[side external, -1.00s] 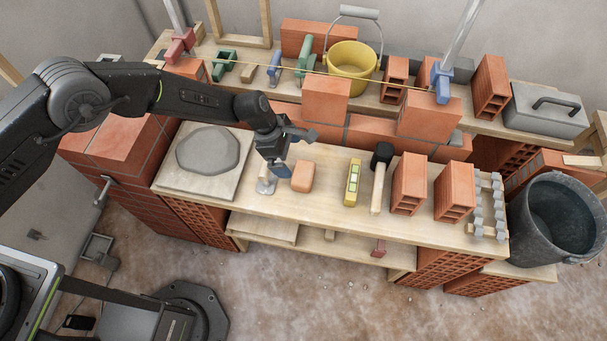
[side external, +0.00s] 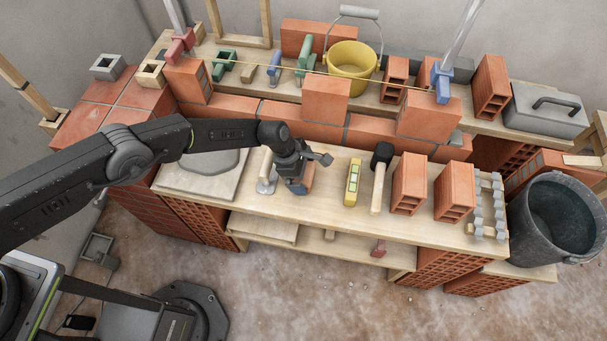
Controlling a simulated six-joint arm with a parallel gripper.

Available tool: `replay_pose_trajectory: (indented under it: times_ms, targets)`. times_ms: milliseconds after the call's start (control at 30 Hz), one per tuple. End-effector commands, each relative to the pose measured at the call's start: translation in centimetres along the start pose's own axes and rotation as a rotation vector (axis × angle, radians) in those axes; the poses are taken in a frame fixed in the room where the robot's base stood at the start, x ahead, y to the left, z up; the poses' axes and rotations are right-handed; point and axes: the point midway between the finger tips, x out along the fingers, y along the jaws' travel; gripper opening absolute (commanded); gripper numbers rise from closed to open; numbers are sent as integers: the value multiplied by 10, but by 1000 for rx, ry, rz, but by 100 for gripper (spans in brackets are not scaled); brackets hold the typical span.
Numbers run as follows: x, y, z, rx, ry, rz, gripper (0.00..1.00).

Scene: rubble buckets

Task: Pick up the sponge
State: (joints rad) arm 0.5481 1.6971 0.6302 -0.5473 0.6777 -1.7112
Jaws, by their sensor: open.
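The sponge is a small orange block with rounded edges on the light wooden bench top, and a part of the sponge (side external: 309,175) shows beside my gripper. My gripper (side external: 297,186) points down right at the sponge and covers most of it in the side view. Its jaws are open, with the fingers low over or around the sponge. I cannot tell whether they touch it.
A trowel (side external: 266,186) lies close on the left of my gripper. A yellow level (side external: 353,182), a hammer (side external: 379,180) and upright bricks (side external: 408,184) stand to the right. A brick row (side external: 326,101) runs behind.

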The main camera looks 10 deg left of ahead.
Motion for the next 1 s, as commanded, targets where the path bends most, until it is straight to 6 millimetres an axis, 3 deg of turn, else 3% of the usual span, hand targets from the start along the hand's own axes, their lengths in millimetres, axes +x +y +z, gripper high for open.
replay_pose_trajectory:
  times_ms: [333,700,1000]
  targets:
    - [3,0,0,0,0,1,99]
    - [2,0,0,0,0,1,64]
    - [0,0,1,0,0,0,63]
